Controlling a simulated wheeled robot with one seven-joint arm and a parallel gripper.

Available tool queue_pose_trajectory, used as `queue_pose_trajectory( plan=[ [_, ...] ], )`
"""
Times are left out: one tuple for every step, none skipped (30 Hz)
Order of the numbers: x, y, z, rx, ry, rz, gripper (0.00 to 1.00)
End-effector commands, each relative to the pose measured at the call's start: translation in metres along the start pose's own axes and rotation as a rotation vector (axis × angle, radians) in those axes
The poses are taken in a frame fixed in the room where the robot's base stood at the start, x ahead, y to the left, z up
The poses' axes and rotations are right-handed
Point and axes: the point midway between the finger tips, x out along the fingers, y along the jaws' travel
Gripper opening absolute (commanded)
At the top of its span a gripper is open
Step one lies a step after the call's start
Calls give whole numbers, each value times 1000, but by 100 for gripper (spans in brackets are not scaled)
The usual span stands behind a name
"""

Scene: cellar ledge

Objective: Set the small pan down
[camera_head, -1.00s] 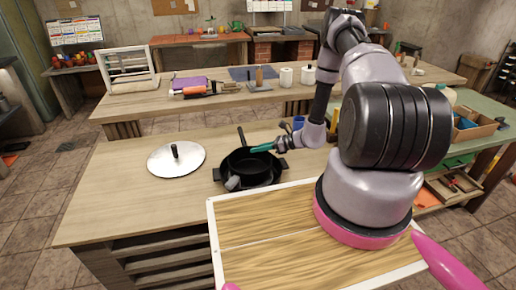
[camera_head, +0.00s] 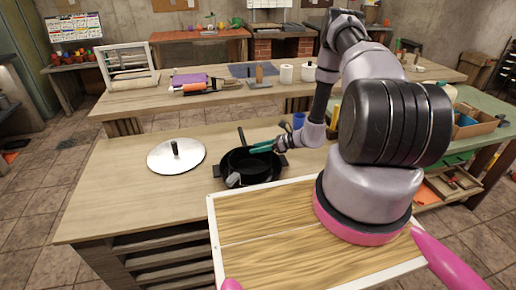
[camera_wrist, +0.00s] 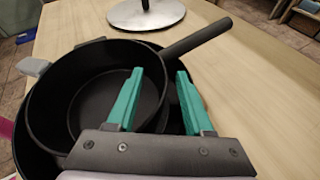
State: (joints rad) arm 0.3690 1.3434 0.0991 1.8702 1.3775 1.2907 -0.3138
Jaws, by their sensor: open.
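The small pan (camera_head: 237,157) is black and round, with a straight handle (camera_wrist: 198,38). It sits inside a larger black pan (camera_head: 279,172) with side handles, on the wooden counter. My gripper (camera_head: 262,148) is at the small pan's rim from the right. In the wrist view its teal fingers (camera_wrist: 160,74) are spread. The left finger is over the small pan's inside and the right one is outside its wall, with the rim between them. The small pan's underside is hidden, so I cannot tell how it rests in the larger pan.
A round metal lid (camera_head: 160,157) with a black knob lies left of the pans. The counter (camera_head: 120,200) is clear at the front left. A white-edged wooden board (camera_head: 265,240) is nearest me.

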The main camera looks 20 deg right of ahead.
Motion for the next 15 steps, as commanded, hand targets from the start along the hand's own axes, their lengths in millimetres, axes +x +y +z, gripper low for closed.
queue_pose_trajectory(
  plan=[
    [-2,0,0,0,0,-1,52],
    [-4,-1,0,1,0,-2,52],
    [-8,-1,0,1,0,-3,52],
    [-11,-1,0,1,-1,-4,52],
    [-16,-2,0,0,-1,-4,52],
    [-22,-1,0,0,-1,-3,52],
    [-28,-1,0,1,-1,-4,52],
    [-34,-1,0,1,0,-4,52],
    [-43,-2,0,0,0,-5,52],
    [-50,-2,0,0,0,-5,52],
    [-56,-2,0,0,0,-5,52],
    [-64,-1,0,1,-1,-5,52],
    [-70,-1,0,1,-1,-4,52],
    [-75,-1,1,1,-2,-4,52],
    [-82,-1,1,0,-1,-4,52]
  ],
)
